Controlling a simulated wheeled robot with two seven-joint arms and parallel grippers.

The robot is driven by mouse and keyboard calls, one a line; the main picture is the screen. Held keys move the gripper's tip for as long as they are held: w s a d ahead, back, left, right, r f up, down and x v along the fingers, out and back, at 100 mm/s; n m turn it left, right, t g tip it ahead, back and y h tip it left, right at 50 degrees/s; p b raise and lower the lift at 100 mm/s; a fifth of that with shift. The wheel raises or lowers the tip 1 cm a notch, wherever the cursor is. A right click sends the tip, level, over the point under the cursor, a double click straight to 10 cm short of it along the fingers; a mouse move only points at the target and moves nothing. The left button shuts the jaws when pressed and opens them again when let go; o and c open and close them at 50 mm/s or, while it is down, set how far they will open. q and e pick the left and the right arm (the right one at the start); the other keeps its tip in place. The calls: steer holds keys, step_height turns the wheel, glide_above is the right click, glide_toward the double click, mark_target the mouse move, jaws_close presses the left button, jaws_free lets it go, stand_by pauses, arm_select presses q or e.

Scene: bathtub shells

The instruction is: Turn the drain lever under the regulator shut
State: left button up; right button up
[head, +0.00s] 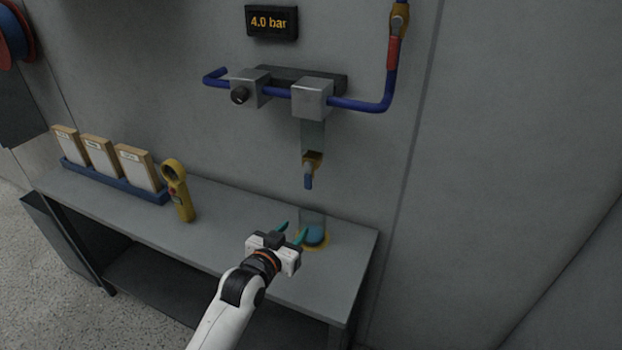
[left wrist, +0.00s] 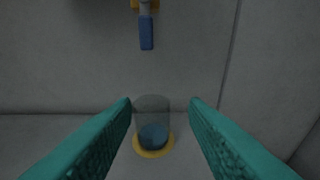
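The regulator (head: 312,98) is a set of grey metal blocks on the wall with a blue pipe through it. Under its clear bowl is a brass drain fitting with a blue lever (head: 308,182) that hangs straight down. The lever also shows at the top of the left wrist view (left wrist: 146,32). My left gripper (head: 291,233) is open and empty, below the lever and apart from it, over the bench. A clear cup (left wrist: 152,122) with blue liquid stands ahead, between the teal fingers in the left wrist view. My right gripper is in neither view.
The cup stands on a yellow ring on the grey bench (head: 230,235). A yellow handheld device (head: 178,190) and a blue tray (head: 115,182) of boxes stand to the left. A display (head: 271,22) above reads 4.0 bar. A brass and red valve (head: 394,50) is at upper right.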

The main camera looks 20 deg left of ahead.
arm_select(q)
steer(key=t, duration=0.2)
glide_toward(307, 183)
steer(key=w, duration=0.4)
steer(key=w+p, duration=0.1)
steer(key=w, duration=0.7)
steer(key=shift+w+d+f, duration=0.15)
steer(key=shift+w+d, duration=0.1)
steer(key=shift+w, duration=0.05)
steer(key=shift+c, duration=0.3)
jaws_close()
